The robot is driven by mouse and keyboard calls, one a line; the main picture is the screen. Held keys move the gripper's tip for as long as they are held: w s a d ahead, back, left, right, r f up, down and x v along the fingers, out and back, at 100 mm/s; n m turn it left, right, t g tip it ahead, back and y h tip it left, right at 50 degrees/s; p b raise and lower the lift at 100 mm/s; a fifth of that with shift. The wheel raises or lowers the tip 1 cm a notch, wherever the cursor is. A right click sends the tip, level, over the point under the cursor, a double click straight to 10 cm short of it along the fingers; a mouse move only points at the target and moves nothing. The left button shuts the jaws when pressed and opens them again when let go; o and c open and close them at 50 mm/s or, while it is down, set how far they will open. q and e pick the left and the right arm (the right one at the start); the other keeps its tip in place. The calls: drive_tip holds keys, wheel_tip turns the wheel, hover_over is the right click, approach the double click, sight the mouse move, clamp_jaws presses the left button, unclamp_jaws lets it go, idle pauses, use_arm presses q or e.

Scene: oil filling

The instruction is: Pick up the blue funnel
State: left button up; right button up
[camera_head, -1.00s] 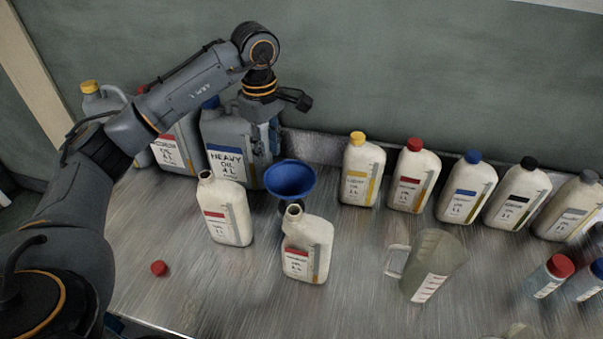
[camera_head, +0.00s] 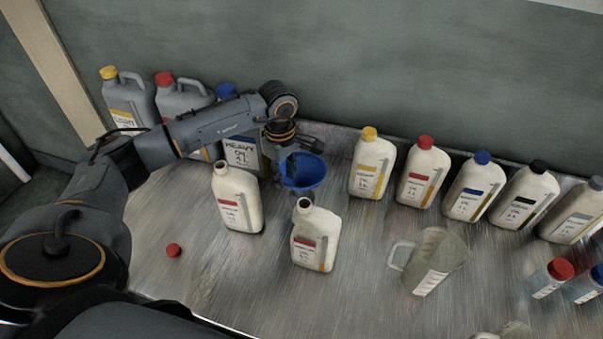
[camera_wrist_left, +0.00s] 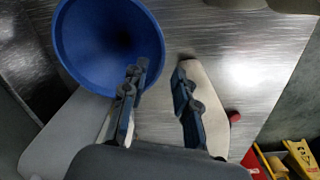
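The blue funnel (camera_head: 309,177) stands mouth up on the metal table, behind two open white bottles in the head view. My left gripper (camera_head: 291,166) is low at the funnel's left rear side and partly covers it. In the left wrist view the funnel's wide mouth (camera_wrist_left: 88,42) fills the upper left. The left gripper's two fingers (camera_wrist_left: 157,88) are apart with nothing between them; one finger overlaps the funnel's rim in the picture. Whether it touches the rim, I cannot tell. My right gripper is not in view.
An open white bottle (camera_head: 238,200) and another open one (camera_head: 315,240) stand in front of the funnel. Large grey jugs (camera_head: 128,102) stand behind my arm. Several capped bottles (camera_head: 372,167) line the wall. A clear jug (camera_head: 432,262) stands right. A red cap (camera_head: 173,250) lies front left.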

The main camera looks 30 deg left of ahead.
use_arm(q)
drive_tip(key=shift+w+f, duration=0.1)
drive_tip(key=shift+f, duration=0.95)
clamp_jaws()
drive_tip(key=shift+r, duration=0.1)
